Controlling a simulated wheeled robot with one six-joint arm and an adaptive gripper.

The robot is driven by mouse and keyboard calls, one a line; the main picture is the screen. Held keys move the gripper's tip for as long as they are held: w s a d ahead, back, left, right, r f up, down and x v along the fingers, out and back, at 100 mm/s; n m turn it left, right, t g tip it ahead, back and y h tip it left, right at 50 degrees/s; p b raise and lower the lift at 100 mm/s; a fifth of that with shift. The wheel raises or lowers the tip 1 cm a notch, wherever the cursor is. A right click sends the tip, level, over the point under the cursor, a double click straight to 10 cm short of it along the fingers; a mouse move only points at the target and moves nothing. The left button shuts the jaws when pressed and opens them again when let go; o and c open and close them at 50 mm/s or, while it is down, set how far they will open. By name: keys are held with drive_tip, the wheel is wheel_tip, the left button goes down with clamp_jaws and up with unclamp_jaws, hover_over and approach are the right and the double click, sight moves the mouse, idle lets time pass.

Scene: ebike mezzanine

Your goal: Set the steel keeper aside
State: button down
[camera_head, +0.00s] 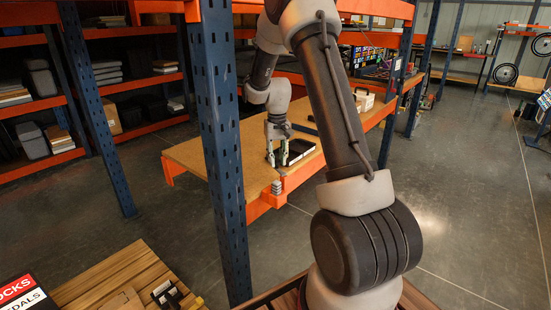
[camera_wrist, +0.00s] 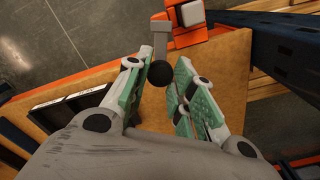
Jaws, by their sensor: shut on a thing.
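The steel keeper (camera_wrist: 176,26) shows in the wrist view as a grey bar with a short stem and a round black knob. The knob lies between the fingertips of my gripper (camera_wrist: 162,77), which is shut on it. The bar reaches past the fingertips towards an orange fitting at the board's edge. In the head view my gripper (camera_head: 277,157) points down low over the wooden shelf board (camera_head: 207,148). The keeper is too small there to make out. I cannot tell whether it touches the board.
A black tray (camera_head: 298,150) lies on the board beside my gripper; it also shows in the wrist view (camera_wrist: 70,108). A grey stepped fitting (camera_head: 277,187) stands at the orange front edge. A blue upright (camera_head: 217,135) rises at the front. The board's left part is clear.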

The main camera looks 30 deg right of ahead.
sight(277, 160)
idle(0.5)
drive_tip(key=c, duration=1.2)
unclamp_jaws()
drive_tip(key=shift+r, duration=0.1)
wheel_tip(277, 160, up, 12)
drive_tip(key=shift+f, duration=0.1)
